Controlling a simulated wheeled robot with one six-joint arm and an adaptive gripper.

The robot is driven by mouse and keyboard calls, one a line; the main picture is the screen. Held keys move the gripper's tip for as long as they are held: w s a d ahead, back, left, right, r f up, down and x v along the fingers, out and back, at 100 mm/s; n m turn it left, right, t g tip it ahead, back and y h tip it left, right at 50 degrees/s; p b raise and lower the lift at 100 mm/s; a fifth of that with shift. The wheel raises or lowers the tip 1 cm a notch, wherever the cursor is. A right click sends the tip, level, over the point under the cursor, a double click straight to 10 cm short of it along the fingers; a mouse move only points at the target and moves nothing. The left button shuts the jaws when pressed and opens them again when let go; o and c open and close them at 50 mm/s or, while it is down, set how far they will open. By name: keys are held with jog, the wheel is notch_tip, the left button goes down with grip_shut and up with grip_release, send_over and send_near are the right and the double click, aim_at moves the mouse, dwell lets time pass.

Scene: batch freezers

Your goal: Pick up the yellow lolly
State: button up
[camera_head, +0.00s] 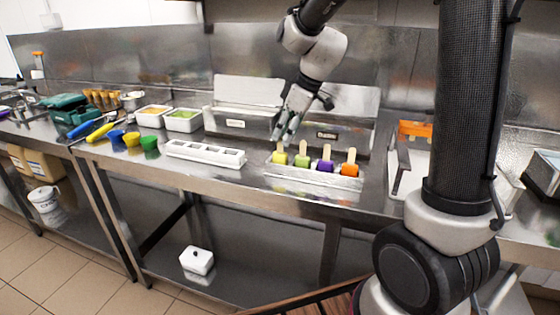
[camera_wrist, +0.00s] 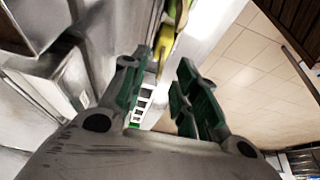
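The yellow lolly (camera_head: 280,157) stands upright with its stick up at the left end of a metal holder (camera_head: 318,176) on the steel counter, in the head view. Green, purple and orange lollies stand in a row to its right. My gripper (camera_head: 286,132) is just above the yellow lolly's stick, pointing down. In the wrist view my gripper (camera_wrist: 160,98) has its two green-padded fingers apart, with nothing clearly held between them. A blurred yellow shape (camera_wrist: 165,42) shows beyond the fingers; I cannot tell whether it is the lolly.
A white compartment tray (camera_head: 205,153) lies left of the holder. Green, yellow and blue cups and food tubs stand farther left. A metal-fronted freezer unit (camera_head: 238,124) stands behind the lollies. A white tray with an orange item (camera_head: 415,129) is at right.

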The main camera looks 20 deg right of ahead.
aim_at(280, 153)
jog(key=x, duration=0.3)
jog(key=shift+w+a+f, duration=0.1)
jog(key=shift+a+f, duration=0.1)
jog(key=shift+f, duration=0.15)
grip_shut()
notch_tip(280, 153, up, 17)
dwell(1.1)
